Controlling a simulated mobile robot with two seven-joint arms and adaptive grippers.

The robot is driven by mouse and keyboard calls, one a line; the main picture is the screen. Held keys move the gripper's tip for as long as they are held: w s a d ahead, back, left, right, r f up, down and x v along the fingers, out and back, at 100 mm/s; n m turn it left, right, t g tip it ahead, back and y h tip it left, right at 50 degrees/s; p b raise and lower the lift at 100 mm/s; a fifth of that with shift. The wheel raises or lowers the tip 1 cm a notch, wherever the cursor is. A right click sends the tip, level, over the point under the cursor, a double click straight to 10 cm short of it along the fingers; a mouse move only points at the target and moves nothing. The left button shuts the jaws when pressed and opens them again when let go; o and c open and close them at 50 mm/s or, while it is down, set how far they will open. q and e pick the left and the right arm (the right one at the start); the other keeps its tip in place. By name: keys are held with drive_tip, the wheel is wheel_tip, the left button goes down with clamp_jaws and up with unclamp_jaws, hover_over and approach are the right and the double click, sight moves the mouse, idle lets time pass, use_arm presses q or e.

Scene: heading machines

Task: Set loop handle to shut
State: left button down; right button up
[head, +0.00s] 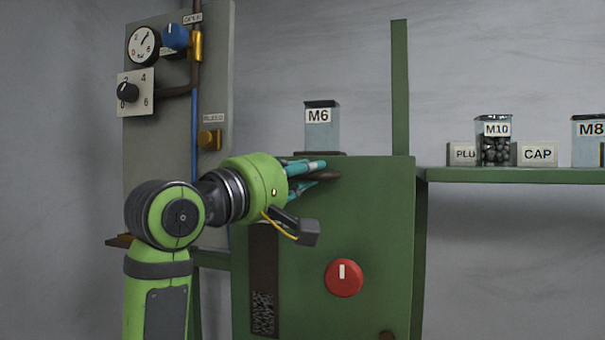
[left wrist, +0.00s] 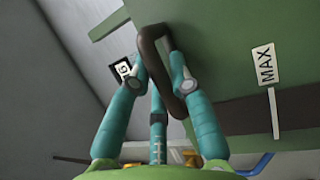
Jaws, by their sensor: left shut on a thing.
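The loop handle (left wrist: 155,62) is a dark brown elongated ring standing out from the green machine cabinet (left wrist: 225,55) in the left wrist view. In the head view a small dark part of the loop handle (head: 325,176) shows near the cabinet's upper front, at the fingertips. My left gripper (head: 318,172) is shut on the loop handle. In the left wrist view my left gripper (left wrist: 160,75) has teal fingers on both sides of the loop. No marking for its shut position is readable. My right gripper is not in view.
A red knob (head: 344,277) is below on the cabinet front. An M6 jar (head: 322,128) stands on top. A grey panel (head: 165,115) with gauge, dials and yellow valves is at left. A green shelf (head: 510,175) with jars is at right.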

use_arm(q)
drive_tip(key=c, duration=1.1)
unclamp_jaws()
drive_tip(key=shift+a, duration=0.1)
drive_tip(key=shift+s, duration=0.1)
drive_tip(key=v, duration=1.2)
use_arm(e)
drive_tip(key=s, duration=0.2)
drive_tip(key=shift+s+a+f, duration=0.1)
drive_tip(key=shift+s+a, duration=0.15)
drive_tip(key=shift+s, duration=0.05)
